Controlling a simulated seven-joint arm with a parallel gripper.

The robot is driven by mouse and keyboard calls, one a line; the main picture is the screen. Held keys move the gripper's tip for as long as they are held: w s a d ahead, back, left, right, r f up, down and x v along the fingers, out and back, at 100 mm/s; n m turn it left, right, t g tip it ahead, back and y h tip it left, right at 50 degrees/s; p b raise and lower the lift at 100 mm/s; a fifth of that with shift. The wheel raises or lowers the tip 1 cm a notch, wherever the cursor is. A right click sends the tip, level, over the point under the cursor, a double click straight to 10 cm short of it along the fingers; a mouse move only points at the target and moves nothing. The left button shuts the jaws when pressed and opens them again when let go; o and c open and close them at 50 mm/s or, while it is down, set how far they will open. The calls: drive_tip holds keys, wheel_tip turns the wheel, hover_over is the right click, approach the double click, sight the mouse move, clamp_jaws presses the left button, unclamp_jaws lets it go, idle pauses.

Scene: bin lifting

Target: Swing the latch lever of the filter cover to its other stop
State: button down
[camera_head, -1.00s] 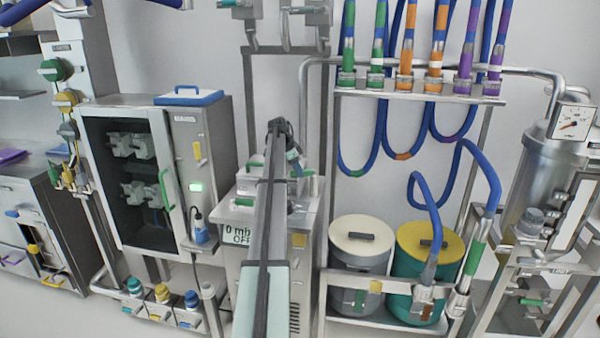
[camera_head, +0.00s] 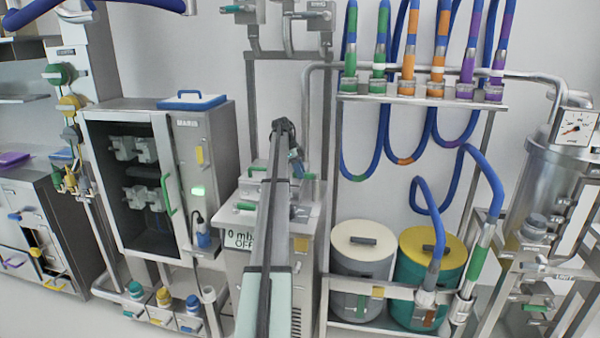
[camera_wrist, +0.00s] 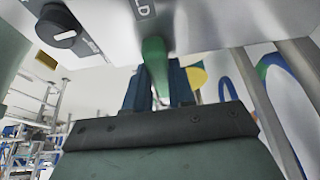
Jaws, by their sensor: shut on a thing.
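In the wrist view a green lever handle (camera_wrist: 155,60) hangs from the underside of a pale metal housing (camera_wrist: 205,22). My gripper (camera_wrist: 158,88) has its dark blue fingers closed around the lower part of the green handle. The fingers hide the handle's lower end. In the head view my arm runs up to the steel cabinet (camera_head: 238,220) at the middle, and the arm covers much of the cabinet's top. The gripper's grip on the handle cannot be made out there. I cannot tell from these frames which stop the lever is at.
A black knob (camera_wrist: 62,32) sits on the housing left of the handle. A glass-fronted cabinet (camera_head: 205,150) stands left of the steel cabinet. A hose rack (camera_head: 420,100) and two drums, one cream-lidded (camera_head: 362,262) and one yellow-lidded (camera_head: 415,280), are to the right.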

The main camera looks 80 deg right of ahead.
drive_tip(key=shift+f, duration=0.1)
drive_tip(key=c, duration=1)
unclamp_jaws()
drive_tip(key=shift+o, duration=0.2)
drive_tip(key=v, duration=1.4)
drive_tip(key=shift+w+d, duration=0.1)
drive_tip(key=shift+d, duration=0.05)
